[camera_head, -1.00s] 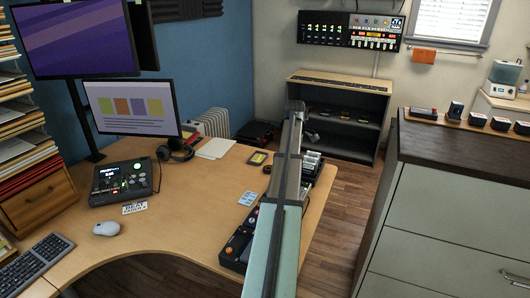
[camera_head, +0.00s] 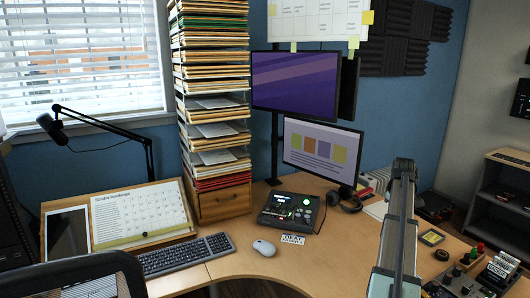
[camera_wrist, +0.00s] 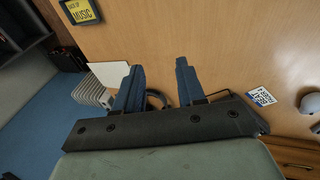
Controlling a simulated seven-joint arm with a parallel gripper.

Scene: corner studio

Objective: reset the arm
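My arm (camera_head: 400,225) rises from the bottom right of the head view, over the right part of the desk. My gripper's fingers cannot be made out there. In the wrist view my gripper (camera_wrist: 157,68) has its two dark blue fingers clearly apart, with nothing between them but desk surface. It is open and empty, above the wooden desk (camera_wrist: 215,45). The dark headphones (camera_wrist: 155,98) lie on the desk, partly hidden behind the fingers.
Two monitors (camera_head: 293,85), (camera_head: 322,152) stand left of my arm. A paper rack (camera_head: 212,130), drum machine (camera_head: 290,210), mouse (camera_head: 264,247) and keyboard (camera_head: 187,255) fill the left. The desk's middle front is clear.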

